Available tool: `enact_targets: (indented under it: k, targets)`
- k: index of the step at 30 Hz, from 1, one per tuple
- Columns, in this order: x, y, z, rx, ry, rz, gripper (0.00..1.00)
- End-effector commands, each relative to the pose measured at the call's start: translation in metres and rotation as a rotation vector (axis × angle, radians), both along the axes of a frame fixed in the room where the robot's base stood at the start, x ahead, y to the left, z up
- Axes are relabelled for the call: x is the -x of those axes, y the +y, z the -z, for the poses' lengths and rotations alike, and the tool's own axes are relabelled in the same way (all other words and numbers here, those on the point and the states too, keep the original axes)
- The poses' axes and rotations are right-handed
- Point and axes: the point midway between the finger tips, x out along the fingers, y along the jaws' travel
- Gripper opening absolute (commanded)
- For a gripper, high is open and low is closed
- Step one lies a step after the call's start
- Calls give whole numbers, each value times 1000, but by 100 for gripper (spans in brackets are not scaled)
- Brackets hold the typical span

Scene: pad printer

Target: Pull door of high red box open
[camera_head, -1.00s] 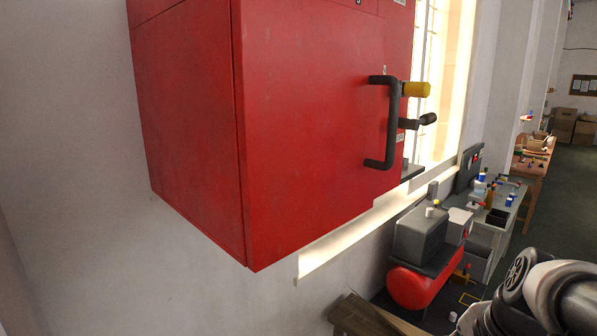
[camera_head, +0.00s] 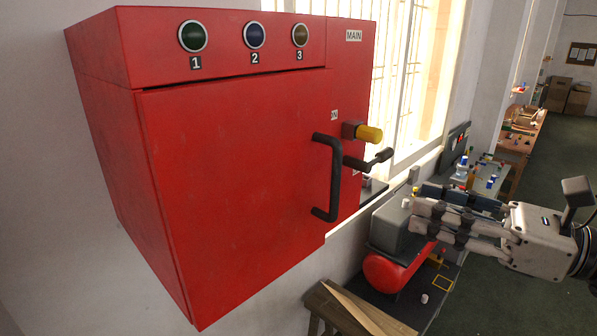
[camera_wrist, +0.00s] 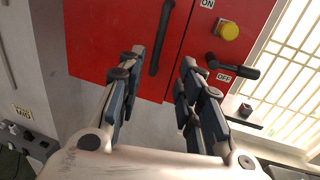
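The high red box (camera_head: 95,110) hangs on the wall at the left in the head view. Its red door (camera_head: 230,190) looks closed or nearly so, with a thin dark line along its top edge. A black bar handle (camera_head: 335,180) stands upright near the door's right edge. The handle also shows in the wrist view (camera_wrist: 163,38), beyond and between my fingers. My gripper (camera_head: 418,203) is open and empty, to the right of the handle and apart from it in the head view. Both spread fingers show in the wrist view (camera_wrist: 158,70).
A yellow knob (camera_head: 369,134) and a black lever (camera_head: 380,157) stick out just right of the handle. A barred window (camera_head: 395,60) lies behind. Below are a red tank (camera_head: 385,272) and a wooden bench (camera_head: 345,310). Open floor (camera_head: 510,310) lies at the lower right.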

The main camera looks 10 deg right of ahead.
Motion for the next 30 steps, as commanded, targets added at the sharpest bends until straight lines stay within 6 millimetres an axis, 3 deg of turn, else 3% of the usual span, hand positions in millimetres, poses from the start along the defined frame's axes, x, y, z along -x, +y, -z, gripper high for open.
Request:
enact_targets:
  k: [18, 30]
  targets:
    - [-87, 97, 0, 1, 2, -7, 33]
    - [-105, 114, 1, 2, 3, -1, 33]
